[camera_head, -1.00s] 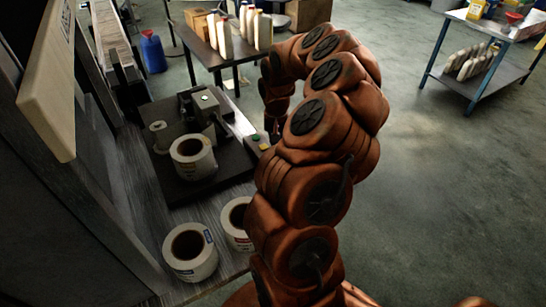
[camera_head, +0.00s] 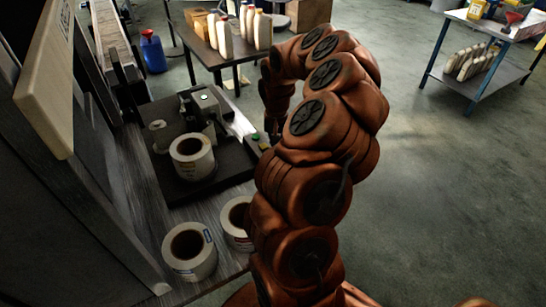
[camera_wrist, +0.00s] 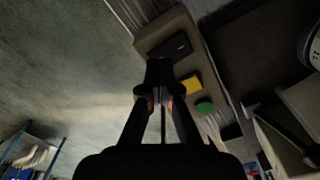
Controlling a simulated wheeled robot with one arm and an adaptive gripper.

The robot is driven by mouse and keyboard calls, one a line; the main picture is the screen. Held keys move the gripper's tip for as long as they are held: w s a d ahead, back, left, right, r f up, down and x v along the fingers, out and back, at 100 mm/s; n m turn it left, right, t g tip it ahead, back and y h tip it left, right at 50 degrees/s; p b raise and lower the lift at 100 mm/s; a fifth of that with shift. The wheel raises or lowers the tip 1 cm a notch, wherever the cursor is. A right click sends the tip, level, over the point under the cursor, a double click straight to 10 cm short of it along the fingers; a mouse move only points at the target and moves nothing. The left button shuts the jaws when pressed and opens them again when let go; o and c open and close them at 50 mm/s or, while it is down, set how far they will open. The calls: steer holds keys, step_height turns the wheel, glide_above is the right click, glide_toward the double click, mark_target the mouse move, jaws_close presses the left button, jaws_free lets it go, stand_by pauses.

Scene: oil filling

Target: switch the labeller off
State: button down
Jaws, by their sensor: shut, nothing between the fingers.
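The labeller (camera_head: 211,187) is a dark machine on the bench at left, with a label roll (camera_head: 192,157) on its plate. Its grey control box (camera_wrist: 153,41) shows in the wrist view, with a black switch (camera_wrist: 177,45), a yellow patch (camera_wrist: 191,85) and a green round button (camera_wrist: 204,106) in a row. The green button also shows in the head view (camera_head: 255,136). My gripper (camera_wrist: 160,70) is shut and empty. Its fingertips appear over the box's edge near the black switch; I cannot tell whether they touch. In the head view my arm mostly hides the gripper.
Two label rolls, one in front (camera_head: 189,251) and one partly behind my arm (camera_head: 237,222), stand on the bench. A table with white bottles (camera_head: 262,30) is behind. A blue-framed cart (camera_head: 488,88) is at far right. The floor on the right is clear.

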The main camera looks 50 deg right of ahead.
steer(key=shift+f+b, duration=0.75)
steer(key=shift+f, duration=0.15)
stand_by(0.5)
steer(key=shift+r, duration=3.55)
steer(key=shift+a, duration=0.1)
